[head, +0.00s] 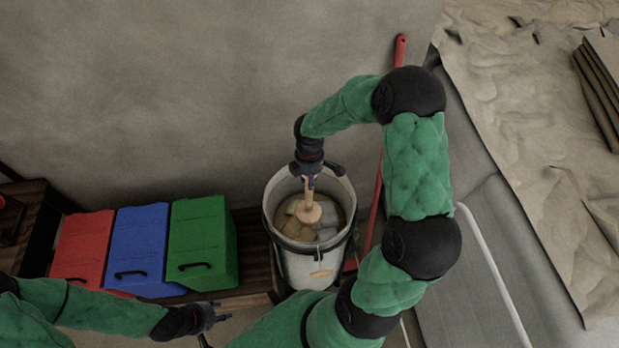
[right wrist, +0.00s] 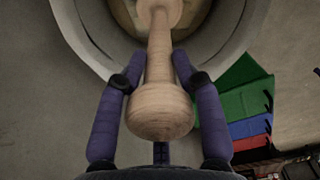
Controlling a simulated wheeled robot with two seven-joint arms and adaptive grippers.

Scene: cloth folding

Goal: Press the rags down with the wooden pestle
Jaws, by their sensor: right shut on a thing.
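The wooden pestle (head: 309,207) stands head down inside a white bucket (head: 297,270), its head against the rags (head: 329,215). The rags are tan and grey and lie in the lower part of the bucket. My right gripper (head: 309,178) is over the bucket and shut on the pestle's handle. In the right wrist view the pestle (right wrist: 160,75) sits between the two purple fingers of the gripper (right wrist: 155,75), with its round knob towards the camera. My left gripper (head: 213,322) is at the bottom, left of the bucket, away from the rags. Its fingers look apart and empty.
Red (head: 82,248), blue (head: 137,248) and green (head: 201,245) bins stand on a wooden bench left of the bucket. A red pole (head: 376,195) leans on the wall behind my right arm. A grey couch (head: 480,260) with a beige cloth (head: 540,130) is on the right.

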